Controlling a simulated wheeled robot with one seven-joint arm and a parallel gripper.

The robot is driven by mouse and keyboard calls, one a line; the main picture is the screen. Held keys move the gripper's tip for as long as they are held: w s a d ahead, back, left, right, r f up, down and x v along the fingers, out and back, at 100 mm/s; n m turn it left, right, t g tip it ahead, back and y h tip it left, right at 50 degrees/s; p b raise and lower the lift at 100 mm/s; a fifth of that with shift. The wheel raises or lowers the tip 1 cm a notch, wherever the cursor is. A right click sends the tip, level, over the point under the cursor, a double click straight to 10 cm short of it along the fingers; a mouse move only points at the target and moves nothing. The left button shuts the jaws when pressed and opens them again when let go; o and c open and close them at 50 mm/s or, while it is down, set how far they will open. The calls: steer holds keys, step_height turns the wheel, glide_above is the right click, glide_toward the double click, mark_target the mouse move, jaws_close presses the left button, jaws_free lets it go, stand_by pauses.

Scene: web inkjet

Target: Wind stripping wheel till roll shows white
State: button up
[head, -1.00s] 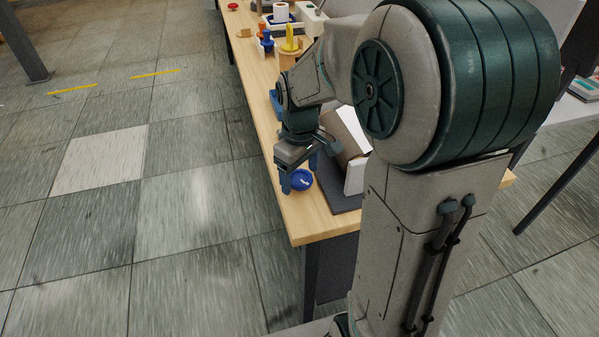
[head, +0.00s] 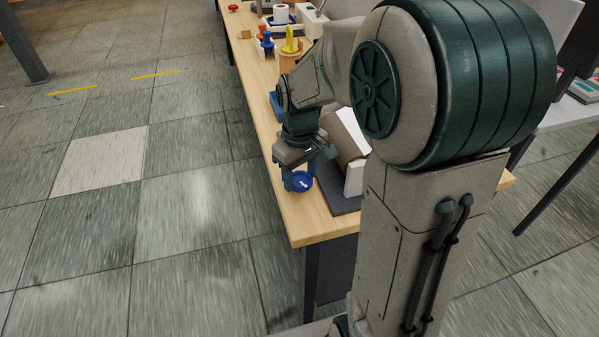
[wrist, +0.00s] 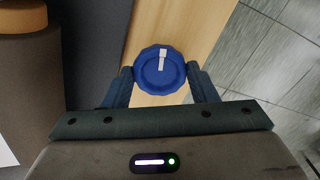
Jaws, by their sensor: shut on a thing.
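The stripping wheel is a blue round knob (wrist: 160,69) with a scalloped rim and a white mark on its face. It also shows in the head view (head: 299,182), at the near left edge of the bench. My gripper (wrist: 160,82) is shut on the wheel, one finger on each side of its rim. The white mark points toward the top of the wrist view. The roll (head: 341,141) beside the wheel looks brown in the head view, with white sheet material next to it. In the wrist view its dark brown side (wrist: 28,85) fills the left.
The wooden bench (head: 318,226) runs away from me, with open tiled floor to its left. A yellow piece (head: 290,42), a white roll (head: 281,14) and small blue and red items stand farther along it. A dark mat (head: 343,200) lies under the roll's stand.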

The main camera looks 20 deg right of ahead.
mark_target(300, 179)
steer(key=m, duration=0.6)
steer(key=shift+p, duration=0.4)
steer(key=m, duration=0.6)
steer(key=shift+p, duration=0.35)
steer(key=o, duration=1)
steer(key=shift+c, duration=0.2)
steer(key=shift+r, duration=0.15)
step_height(300, 179, up, 14)
steer(key=p, duration=0.1)
steer(key=shift+f+p, duration=0.2)
steer(key=shift+p, duration=0.15)
